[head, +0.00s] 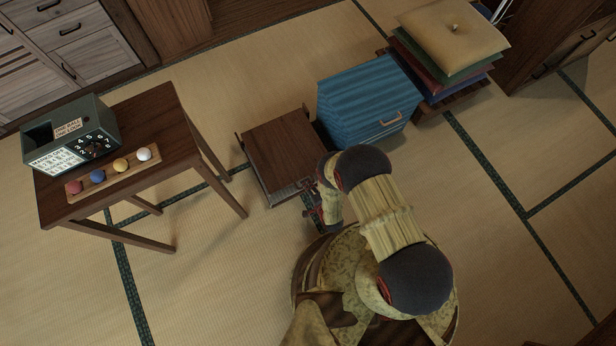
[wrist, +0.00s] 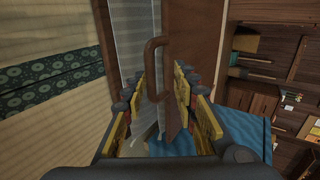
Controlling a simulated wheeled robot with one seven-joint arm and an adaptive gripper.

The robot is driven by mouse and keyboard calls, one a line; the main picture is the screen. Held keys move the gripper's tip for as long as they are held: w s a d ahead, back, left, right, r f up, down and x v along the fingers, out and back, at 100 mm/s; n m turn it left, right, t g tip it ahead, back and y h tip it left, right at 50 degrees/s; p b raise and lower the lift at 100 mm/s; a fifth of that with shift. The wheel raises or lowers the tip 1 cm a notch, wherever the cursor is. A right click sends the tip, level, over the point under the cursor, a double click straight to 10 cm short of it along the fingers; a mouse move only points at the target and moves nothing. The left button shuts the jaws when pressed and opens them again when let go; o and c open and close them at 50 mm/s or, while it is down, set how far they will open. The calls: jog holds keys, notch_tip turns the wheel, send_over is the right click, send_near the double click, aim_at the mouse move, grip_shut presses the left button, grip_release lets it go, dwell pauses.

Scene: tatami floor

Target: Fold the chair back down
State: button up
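A low dark-brown wooden piece (head: 285,150) with a flat panel and a pale grey edge stands on the mat in the head view; it seems to be the chair. I cannot clearly tell its back from its seat. My gripper (head: 312,208) is at its near right corner, partly hidden by my arm. In the wrist view, a brown loop handle (wrist: 157,68) stands out from a brown panel (wrist: 190,30). My gripper (wrist: 158,108) has its fingers apart on either side of the handle's lower part, with gaps showing; I cannot tell whether either finger touches it.
A blue striped block with a handle (head: 362,100) stands close right of the brown piece. Stacked cushions (head: 450,40) are behind it. A wooden table (head: 150,120) with a dark box (head: 75,135) and several balls is at left. Bare tatami (head: 210,280) lies in front.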

jog(key=shift+w+r, duration=0.15)
jog(key=shift+r, duration=1.3)
jog(key=shift+w+r, duration=0.1)
jog(key=shift+r, duration=1.35)
